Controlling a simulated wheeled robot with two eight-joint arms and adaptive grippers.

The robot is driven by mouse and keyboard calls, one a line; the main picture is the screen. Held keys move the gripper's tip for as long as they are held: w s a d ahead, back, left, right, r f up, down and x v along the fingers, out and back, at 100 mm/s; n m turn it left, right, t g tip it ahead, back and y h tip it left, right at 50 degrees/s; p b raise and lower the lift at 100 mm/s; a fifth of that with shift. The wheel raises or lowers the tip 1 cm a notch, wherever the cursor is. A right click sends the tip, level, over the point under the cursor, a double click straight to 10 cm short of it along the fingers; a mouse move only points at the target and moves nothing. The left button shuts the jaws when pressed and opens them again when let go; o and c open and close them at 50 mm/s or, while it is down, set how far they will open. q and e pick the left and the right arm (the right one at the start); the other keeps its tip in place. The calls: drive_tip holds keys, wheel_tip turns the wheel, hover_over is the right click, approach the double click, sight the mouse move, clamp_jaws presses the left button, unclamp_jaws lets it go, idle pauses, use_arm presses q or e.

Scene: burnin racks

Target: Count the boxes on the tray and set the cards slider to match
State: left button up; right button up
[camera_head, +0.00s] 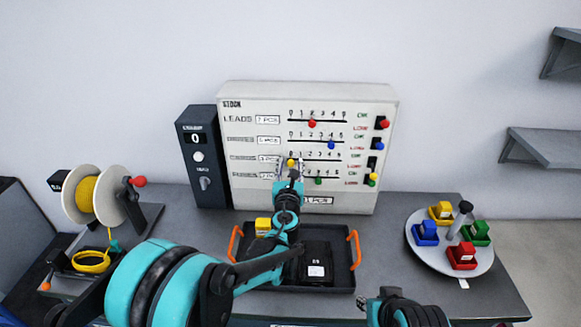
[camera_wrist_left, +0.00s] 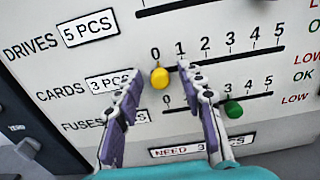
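The stock panel (camera_head: 262,98) stands at the back of the bench with several slider rows. The cards slider's yellow knob (camera_wrist_left: 160,77) sits at the 0 end of its scale; in the head view the yellow knob (camera_head: 291,162) is partly hidden by my gripper. My left gripper (camera_wrist_left: 157,76) is open, its fingertips on either side of the yellow knob; whether they touch it I cannot tell. The tray (camera_head: 354,285) with orange handles holds a yellow box (camera_head: 263,226) and a black box (camera_head: 316,262); my arm hides part of it.
The red (camera_head: 312,124), blue (camera_head: 331,145) and green (camera_wrist_left: 233,109) knobs sit on the neighbouring rows. A dark box with a 0 display (camera_head: 195,138) stands left of the panel. A spool (camera_head: 87,195) is at left. A round turntable (camera_head: 425,258) with coloured blocks is at right.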

use_arm(q)
clamp_jaws()
drive_tip(key=d, duration=0.6)
drive_tip(key=shift+s+d, duration=0.1)
drive_tip(key=shift+s, duration=0.05)
unclamp_jaws()
approach(310, 159)
drive_tip(key=s, duration=0.6)
